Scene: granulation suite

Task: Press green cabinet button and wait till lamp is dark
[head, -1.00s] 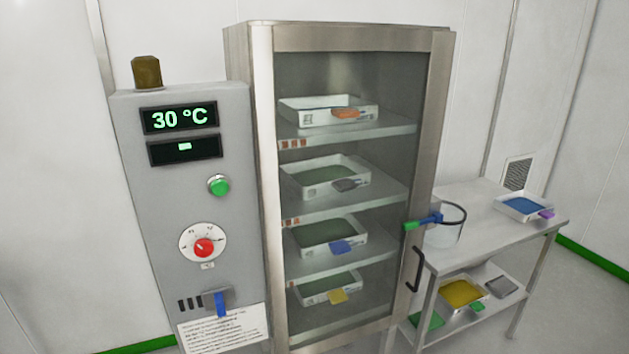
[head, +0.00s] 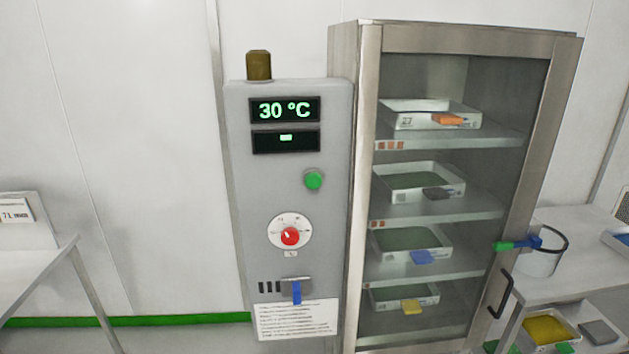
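The grey control panel (head: 246,215) stands at the left side of the steel drying cabinet (head: 369,130). Its green button (head: 314,180) is at the right of the panel, below two displays. The upper display (head: 284,110) reads 30 °C. The lower display (head: 286,141) shows a short green bar. The lamp (head: 258,66) on top of the panel is brownish amber and looks unlit. Neither of my grippers is in view.
The cabinet's glass door is shut, with several trays on shelves inside. A red knob (head: 290,236) and a blue-handled lever (head: 297,291) sit below the button. A steel table (head: 565,288) stands at right, another table (head: 35,258) at left.

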